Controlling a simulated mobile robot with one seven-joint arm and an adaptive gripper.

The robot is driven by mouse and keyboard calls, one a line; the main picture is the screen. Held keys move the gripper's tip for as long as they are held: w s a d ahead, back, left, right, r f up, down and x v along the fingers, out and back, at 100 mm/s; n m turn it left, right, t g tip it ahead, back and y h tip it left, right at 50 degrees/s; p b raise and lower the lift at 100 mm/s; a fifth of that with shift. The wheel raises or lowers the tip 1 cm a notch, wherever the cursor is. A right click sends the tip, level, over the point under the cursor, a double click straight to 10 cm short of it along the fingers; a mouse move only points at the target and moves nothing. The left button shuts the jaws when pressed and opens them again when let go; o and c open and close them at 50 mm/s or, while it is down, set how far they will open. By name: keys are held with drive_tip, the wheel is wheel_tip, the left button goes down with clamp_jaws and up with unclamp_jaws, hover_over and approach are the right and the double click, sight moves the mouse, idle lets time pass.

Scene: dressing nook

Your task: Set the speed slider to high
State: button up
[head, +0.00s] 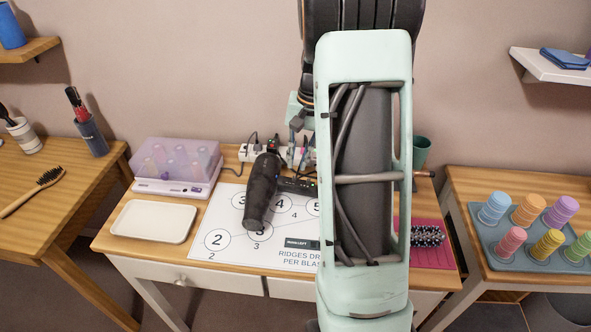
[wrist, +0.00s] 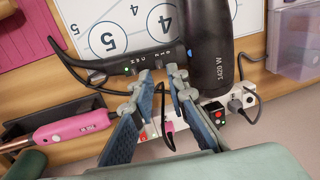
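A black hair dryer (head: 262,190) lies on the numbered white mat on the middle table. The speed slider's setting is too small to read. My gripper (wrist: 161,73) is open, with its two fingertips apart and close to the handle near the barrel. Whether they touch it I cannot tell. In the head view my arm hides part of the table and the gripper is hard to make out.
A power strip (wrist: 244,127) with plugs and cords lies behind the dryer. A pink curling iron (wrist: 75,127) lies beside it. A purple roller box (head: 177,165) and an empty white tray (head: 153,221) stand left. A brush (head: 428,236) lies on a magenta mat (head: 436,258) at right.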

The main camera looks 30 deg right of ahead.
wheel_tip(320, 180, up, 7)
drive_tip(key=shift+s+d, duration=0.3)
drive_tip(key=shift+d, duration=0.15)
drive_tip(key=shift+s+f, duration=0.1)
